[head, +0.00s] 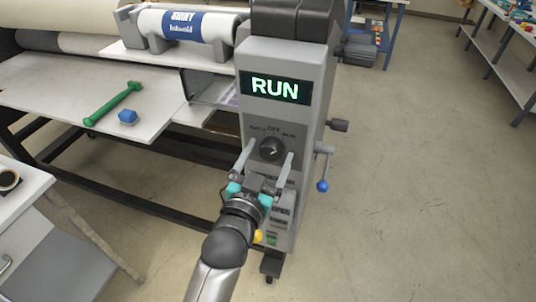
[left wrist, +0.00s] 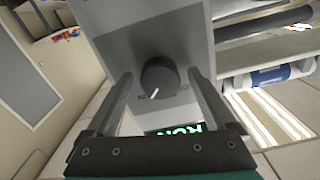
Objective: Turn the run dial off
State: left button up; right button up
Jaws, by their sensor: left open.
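The run dial (head: 271,149) is a dark round knob on the front of the grey control column (head: 248,116). Labels are printed in an arc above it, with OFF in the middle and RUN at the right. A lit display (head: 275,87) above it reads RUN in green. My left gripper (head: 268,152) is open, with one finger on each side of the dial. In the left wrist view the dial (left wrist: 159,77) sits between the spread fingers, with a white pointer mark on it. Whether a finger touches it I cannot tell. My right gripper is not in view.
A blue-knobbed lever (head: 323,185) sticks out at the column's right side. Open floor lies to the right.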

pick_arm(q)
jog(key=c, duration=1.4)
jog(key=n+p, duration=0.3)
jog(key=shift+r+n, duration=0.15)
jog(key=shift+n, duration=0.15)
jog(key=n+p, duration=0.1)
jog(key=n, duration=0.2)
jog(key=shift+p, duration=0.35)
jog(key=shift+n+p, duration=0.4)
jog(key=shift+n, duration=0.7)
